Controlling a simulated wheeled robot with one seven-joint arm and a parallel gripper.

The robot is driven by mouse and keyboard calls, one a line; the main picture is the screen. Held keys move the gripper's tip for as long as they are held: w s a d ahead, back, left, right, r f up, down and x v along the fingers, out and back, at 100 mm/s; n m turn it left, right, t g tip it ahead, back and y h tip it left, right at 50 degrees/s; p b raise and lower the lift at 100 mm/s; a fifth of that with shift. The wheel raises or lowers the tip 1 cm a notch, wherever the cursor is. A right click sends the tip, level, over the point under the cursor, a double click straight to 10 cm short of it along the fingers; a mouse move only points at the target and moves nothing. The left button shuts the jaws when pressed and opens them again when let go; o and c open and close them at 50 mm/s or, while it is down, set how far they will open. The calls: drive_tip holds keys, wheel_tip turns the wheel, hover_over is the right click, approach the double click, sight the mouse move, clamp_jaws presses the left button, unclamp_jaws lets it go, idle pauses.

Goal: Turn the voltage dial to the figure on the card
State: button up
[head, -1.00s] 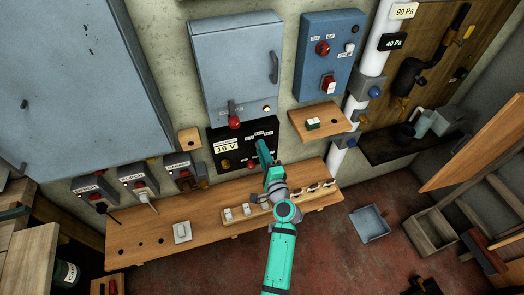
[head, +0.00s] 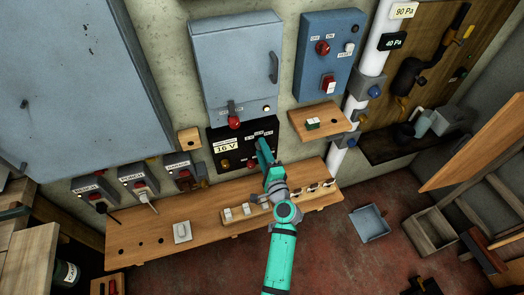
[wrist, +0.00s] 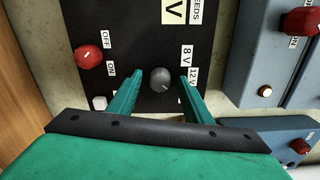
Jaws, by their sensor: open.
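The voltage dial (wrist: 160,78) is a round grey knob on a black panel (head: 215,135), with a small light mark near its lower edge in the wrist view. Printed labels "8 V" (wrist: 187,56) and "12 V" (wrist: 192,77) stand to its right there. The white card (head: 226,149) on the panel's left is small; its figure looks like 10 V or 16 V. My gripper (wrist: 160,74) is open, one finger on each side of the dial, with gaps visible. In the head view my gripper (head: 263,149) hides the dial.
In the wrist view a red knob (wrist: 88,56) marked OFF and ON and a white button (wrist: 99,103) sit left of the dial. A blue box (head: 328,55) with red controls is at the upper right. A wooden shelf (head: 140,232) runs below.

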drive_tip(key=v, duration=1)
drive_tip(key=shift+s+d, duration=0.15)
drive_tip(key=shift+s, duration=0.15)
drive_tip(key=s+f+n+g+h, duration=0.1)
drive_tip(key=s+f+n+h, duration=0.3)
drive_tip(key=s, duration=0.5)
drive_tip(key=s+f+n+g+h, duration=0.15)
drive_tip(key=s+f, duration=0.35)
drive_tip(key=s, duration=0.5)
drive_tip(key=s+a+r+n, duration=0.1)
drive_tip(key=s+r+n, duration=0.4)
drive_tip(key=s, duration=0.4)
drive_tip(key=s+a+r+n, duration=0.2)
drive_tip(key=s+r+n, duration=0.3)
drive_tip(key=s, duration=0.4)
drive_tip(key=shift+s+a+r+n+t, duration=0.2)
drive_tip(key=shift+s+r+n+t, duration=0.2)
drive_tip(key=shift+r, duration=0.35)
